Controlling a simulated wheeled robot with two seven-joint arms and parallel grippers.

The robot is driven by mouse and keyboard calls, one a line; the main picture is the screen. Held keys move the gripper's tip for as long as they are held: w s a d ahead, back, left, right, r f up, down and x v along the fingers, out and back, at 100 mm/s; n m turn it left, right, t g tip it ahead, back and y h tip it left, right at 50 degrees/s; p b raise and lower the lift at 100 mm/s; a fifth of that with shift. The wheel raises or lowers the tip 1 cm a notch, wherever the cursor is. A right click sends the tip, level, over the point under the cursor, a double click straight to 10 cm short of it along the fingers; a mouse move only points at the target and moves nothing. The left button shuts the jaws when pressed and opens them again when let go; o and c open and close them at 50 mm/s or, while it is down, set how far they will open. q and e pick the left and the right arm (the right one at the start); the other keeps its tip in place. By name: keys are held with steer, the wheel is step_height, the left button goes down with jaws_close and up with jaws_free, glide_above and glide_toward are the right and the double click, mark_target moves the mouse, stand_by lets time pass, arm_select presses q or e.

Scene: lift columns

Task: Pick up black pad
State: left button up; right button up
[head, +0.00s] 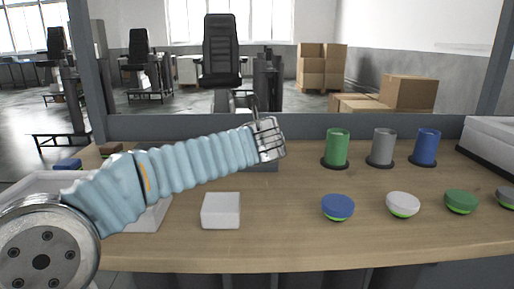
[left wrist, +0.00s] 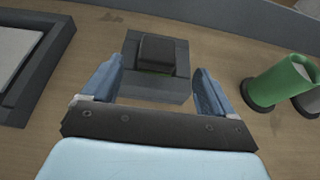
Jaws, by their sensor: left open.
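A small black pad (left wrist: 157,52) lies on top of a dark grey block (left wrist: 150,92) in the left wrist view. My left gripper (left wrist: 158,68) is open, its two blue fingers on either side of the block and pad in that picture, with visible gaps and nothing held. The height of the fingertips over the pad is hard to tell. In the head view my left gripper (head: 255,103) is over the back of the table, and the grey block (head: 263,166) shows partly behind it. The pad is hidden there. My right gripper is not in view.
Green (head: 337,147), grey (head: 383,146) and blue (head: 426,147) cylinders stand on dark bases to the right. A white box (head: 221,211) and several round pucks, one blue (head: 338,207), are nearer the front. A grey-rimmed tray (left wrist: 62,45) is left of the block.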

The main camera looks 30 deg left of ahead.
arm_select(q)
steer(key=p+x, duration=0.1)
steer(key=x, duration=0.4)
steer(key=shift+w+a, duration=0.15)
steer(key=shift+a, duration=0.15)
steer(key=c, duration=1.3)
steer(key=shift+r, duration=0.1)
